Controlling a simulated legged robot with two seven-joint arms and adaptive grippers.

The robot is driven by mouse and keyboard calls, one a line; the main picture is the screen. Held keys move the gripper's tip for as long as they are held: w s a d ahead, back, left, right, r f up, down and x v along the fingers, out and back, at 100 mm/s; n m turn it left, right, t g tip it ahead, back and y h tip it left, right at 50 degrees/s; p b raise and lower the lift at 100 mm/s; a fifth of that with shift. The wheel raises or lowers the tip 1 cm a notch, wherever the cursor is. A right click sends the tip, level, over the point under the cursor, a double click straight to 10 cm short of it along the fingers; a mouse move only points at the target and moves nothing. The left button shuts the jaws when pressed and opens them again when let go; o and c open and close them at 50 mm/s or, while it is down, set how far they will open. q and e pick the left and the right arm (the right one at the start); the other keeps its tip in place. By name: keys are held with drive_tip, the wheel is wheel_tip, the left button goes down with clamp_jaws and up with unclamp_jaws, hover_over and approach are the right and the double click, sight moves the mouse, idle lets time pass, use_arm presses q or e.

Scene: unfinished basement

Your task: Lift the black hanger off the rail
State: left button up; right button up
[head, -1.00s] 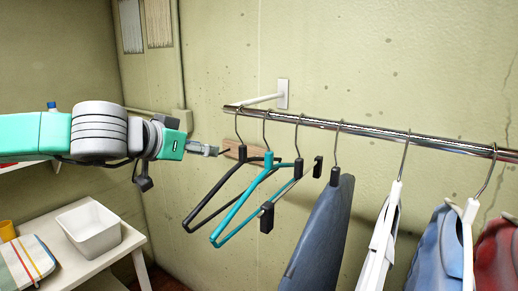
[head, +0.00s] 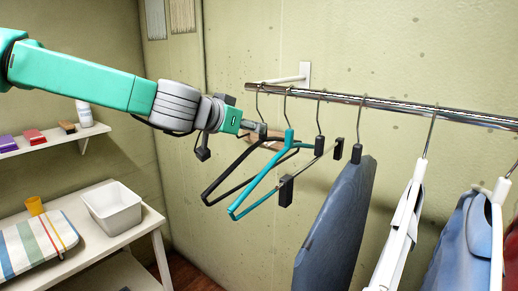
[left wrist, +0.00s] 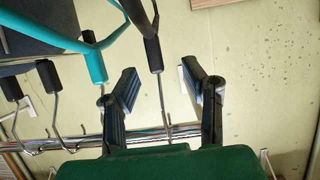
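The black hanger (head: 228,180) hangs by its hook at the left end of the chrome rail (head: 400,108). My left gripper (head: 262,130) is at the hanger's neck, just below the hook. In the left wrist view the gripper's two fingers (left wrist: 168,88) are apart. The black hanger's neck (left wrist: 153,54) and thin metal stem show between them, nearer the left finger; I see no clear contact. The hook still runs up to the rail (left wrist: 80,146). My right gripper is not in view.
A teal hanger (head: 262,190) hangs close beside the black one, and it shows left of the fingers in the wrist view (left wrist: 95,65). A clip hanger (head: 286,190) and several garments hang farther right. A white bin (head: 113,210) stands on a table at lower left.

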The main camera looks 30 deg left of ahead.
sight(265, 139)
use_arm(q)
drive_tip(key=w, duration=0.1)
drive_tip(key=w+d+f, duration=0.1)
drive_tip(key=w, duration=0.2)
drive_tip(key=shift+w+d+f, duration=0.1)
drive_tip(key=shift+d+f, duration=0.2)
drive_tip(key=shift+f, duration=0.1)
drive_tip(key=shift+w+a+f, duration=0.1)
drive_tip(key=shift+w+a, duration=0.1)
drive_tip(key=shift+a, duration=0.1)
drive_tip(key=shift+a+f, duration=0.1)
drive_tip(key=shift+a, duration=0.55)
drive_tip(key=shift+d, duration=0.15)
drive_tip(key=c, duration=0.6)
drive_tip(key=shift+d, duration=0.25)
clamp_jaws()
drive_tip(key=shift+d+r, duration=0.2)
drive_tip(key=shift+d, duration=0.45)
drive_tip(key=shift+a, duration=0.15)
